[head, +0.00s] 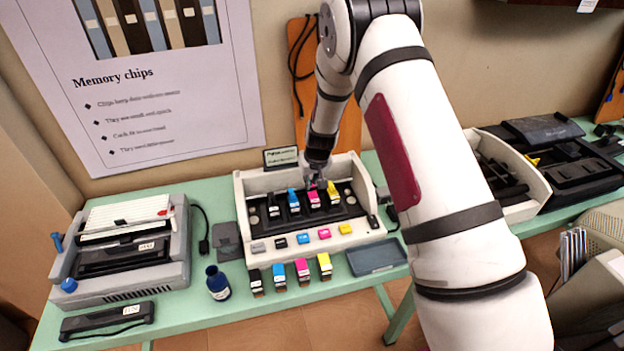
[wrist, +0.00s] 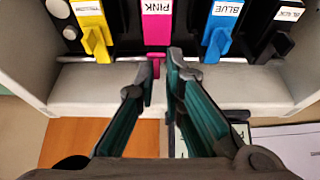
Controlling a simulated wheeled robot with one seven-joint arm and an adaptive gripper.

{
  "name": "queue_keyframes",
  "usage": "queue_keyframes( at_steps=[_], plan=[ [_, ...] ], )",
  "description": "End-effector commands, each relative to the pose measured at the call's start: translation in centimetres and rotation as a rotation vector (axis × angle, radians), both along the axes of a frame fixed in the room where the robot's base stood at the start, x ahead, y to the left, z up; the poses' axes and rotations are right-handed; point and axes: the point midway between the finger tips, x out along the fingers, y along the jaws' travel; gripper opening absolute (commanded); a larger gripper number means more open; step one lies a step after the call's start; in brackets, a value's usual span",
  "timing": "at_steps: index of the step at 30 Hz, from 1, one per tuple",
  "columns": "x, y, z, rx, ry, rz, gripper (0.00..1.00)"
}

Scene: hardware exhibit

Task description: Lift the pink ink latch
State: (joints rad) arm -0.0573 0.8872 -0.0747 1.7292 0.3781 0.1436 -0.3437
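The pink ink cartridge (head: 314,199) sits in the printer's row of slots, between the blue and yellow ones. In the wrist view the cartridge (wrist: 157,25) bears the label PINK, and its pink latch (wrist: 156,57) shows at the near end, by the fingertips. My gripper (wrist: 160,72) is partly open, with a narrow gap between the tips, one on each side of the latch's line. I cannot tell whether either tip touches it. In the head view my gripper (head: 318,181) is above the back of the cartridge row and partly hides it.
The yellow latch (wrist: 95,42) and blue latch (wrist: 219,42) flank the pink one closely. The pale printer housing (head: 246,213) surrounds the slots. Several loose cartridges (head: 302,270), a blue bottle (head: 217,283) and a grey tray (head: 377,258) stand in front on the green table.

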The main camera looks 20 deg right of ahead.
Motion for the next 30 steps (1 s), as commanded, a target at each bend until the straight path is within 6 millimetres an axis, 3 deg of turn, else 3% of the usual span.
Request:
queue_keyframes(
  at_steps=[14, 30],
  plan=[
    [1.2, -0.6, 0.0, -0.009, 0.104, -0.003, 0.00],
    [3.4, -0.9, 0.0, -0.009, 0.487, -0.007, 0.00]
  ],
)
